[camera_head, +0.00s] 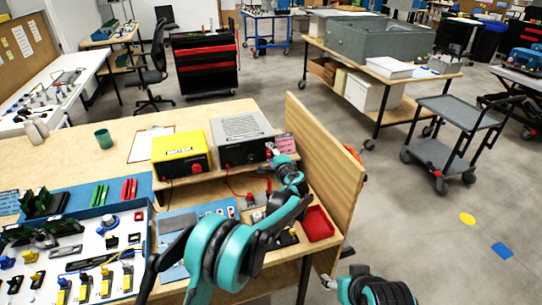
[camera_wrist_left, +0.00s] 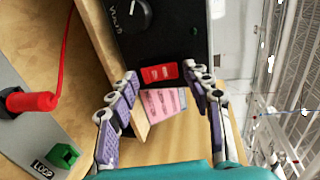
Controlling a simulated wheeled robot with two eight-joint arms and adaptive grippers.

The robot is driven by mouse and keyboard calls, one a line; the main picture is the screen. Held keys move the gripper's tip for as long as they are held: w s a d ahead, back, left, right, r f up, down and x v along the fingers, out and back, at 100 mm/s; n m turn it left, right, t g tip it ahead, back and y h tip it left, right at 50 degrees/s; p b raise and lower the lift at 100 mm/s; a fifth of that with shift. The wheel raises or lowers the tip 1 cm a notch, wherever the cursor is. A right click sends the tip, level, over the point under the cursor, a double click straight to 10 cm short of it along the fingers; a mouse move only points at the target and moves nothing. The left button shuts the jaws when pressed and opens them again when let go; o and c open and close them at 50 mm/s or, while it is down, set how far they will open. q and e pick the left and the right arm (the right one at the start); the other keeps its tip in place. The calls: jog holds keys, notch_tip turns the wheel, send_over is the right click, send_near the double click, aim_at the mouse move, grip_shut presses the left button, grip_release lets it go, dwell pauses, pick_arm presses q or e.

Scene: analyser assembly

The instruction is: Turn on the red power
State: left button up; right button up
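The red power switch (camera_wrist_left: 160,73) is a small red rocker on the black front panel of a grey-topped power unit (camera_head: 241,127), at the panel's edge beside a pink label (camera_wrist_left: 160,104). My left gripper (camera_head: 272,151) is at the right end of that panel, and its fingers largely cover the switch in the head view. In the left wrist view the left gripper (camera_wrist_left: 162,77) is open and empty, with the switch showing between its fingertips; contact cannot be told. Part of my right arm is at the bottom right of the head view; its finger state is unclear.
A yellow unit (camera_head: 180,153) stands left of the power unit on the shelf. A wooden side panel (camera_head: 325,170) rises just right of my left arm. A red tray (camera_head: 317,224) lies below. A red plug (camera_wrist_left: 30,101) with its cable is near the gripper.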

pick_arm(q)
jog(key=c, duration=0.7)
jog(key=shift+f+t+y, duration=0.4)
jog(key=shift+t, duration=0.8)
jog(key=shift+f+t, duration=0.1)
jog(key=shift+t, duration=0.7)
jog(key=o, duration=1.2)
